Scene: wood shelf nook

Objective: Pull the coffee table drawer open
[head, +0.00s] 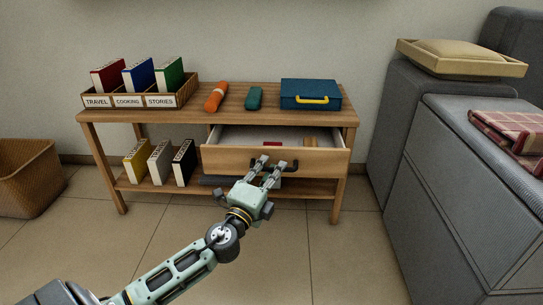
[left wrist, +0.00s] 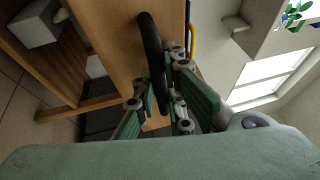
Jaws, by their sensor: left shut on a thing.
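The wooden coffee table (head: 230,92) stands against the wall. Its drawer (head: 228,158) is pulled partly out, and its pale inside shows with a red thing and a tan thing in it. My left gripper (head: 268,167) is at the drawer front, shut on the dark handle (head: 292,166). In the left wrist view the black curved handle (left wrist: 152,50) runs down between the fingers of my left gripper (left wrist: 160,95). The drawer front (left wrist: 112,40) fills the upper left there. My right gripper is not in view.
Books (head: 160,162) stand on the lower shelf. A wicker basket (head: 28,180) is left; a grey sofa (head: 455,170) is right. Front floor is clear.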

